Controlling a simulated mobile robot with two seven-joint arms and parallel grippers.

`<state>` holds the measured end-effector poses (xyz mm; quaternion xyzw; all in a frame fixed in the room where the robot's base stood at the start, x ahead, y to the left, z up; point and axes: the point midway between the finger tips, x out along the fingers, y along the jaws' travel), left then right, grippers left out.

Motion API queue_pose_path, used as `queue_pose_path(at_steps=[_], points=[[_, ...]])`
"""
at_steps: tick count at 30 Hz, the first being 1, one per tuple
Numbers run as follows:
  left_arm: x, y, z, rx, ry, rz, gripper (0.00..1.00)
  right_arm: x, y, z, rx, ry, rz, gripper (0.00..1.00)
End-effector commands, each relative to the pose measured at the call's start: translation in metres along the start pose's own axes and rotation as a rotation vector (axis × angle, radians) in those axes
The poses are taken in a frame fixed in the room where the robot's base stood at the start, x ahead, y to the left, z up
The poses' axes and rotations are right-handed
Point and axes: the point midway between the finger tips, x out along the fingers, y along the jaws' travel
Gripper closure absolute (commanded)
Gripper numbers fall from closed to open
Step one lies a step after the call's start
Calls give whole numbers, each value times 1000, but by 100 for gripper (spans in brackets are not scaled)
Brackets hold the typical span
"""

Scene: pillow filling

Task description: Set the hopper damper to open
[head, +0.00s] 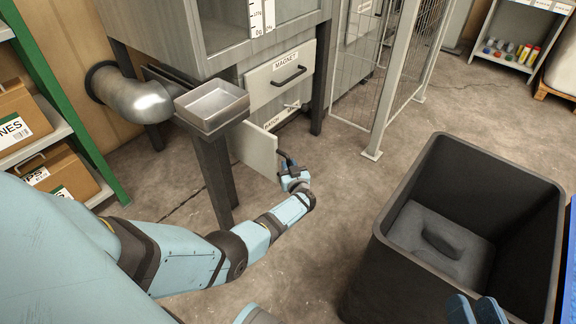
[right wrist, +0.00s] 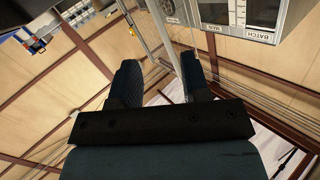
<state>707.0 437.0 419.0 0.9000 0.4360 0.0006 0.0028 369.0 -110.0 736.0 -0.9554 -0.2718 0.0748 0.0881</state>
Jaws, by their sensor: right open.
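The grey hopper cabinet (head: 215,30) stands at the upper middle of the head view. A white drawer front labelled MAGNET (head: 280,76) with a dark handle is on its front. Below it a pale door panel (head: 254,150) stands swung out from the cabinet. I cannot make out which part is the damper or how it is set. My left gripper (head: 289,165) is at the panel's right edge, by a dark handle; its fingers are too small to tell if they grip. My right gripper (head: 476,311) is open and empty; it also shows in the right wrist view (right wrist: 160,82).
A big black bin (head: 460,215) with a dark grey lump inside stands at the right. A metal tray (head: 212,104) juts out left of the panel. A mesh fence (head: 375,65) stands behind. The floor between cabinet and bin is clear.

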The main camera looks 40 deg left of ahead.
Motion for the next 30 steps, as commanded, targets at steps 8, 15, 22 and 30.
queue_pose_path(at_steps=[8, 15, 22, 30], points=[[0, 0, 0, 0, -1, 0, 59, -2, -1, 3, 5, -7, 1, 57], [0, 0, -14, -2, -1, -1, 59, -1, -3, -20, -2, 45, 4, 57], [1, 1, -55, -2, 2, 0, 59, -9, -11, -71, -6, 205, 20, 57], [1, 2, -101, -4, 3, 0, 59, -16, 2, -72, -32, 141, 104, 57]])
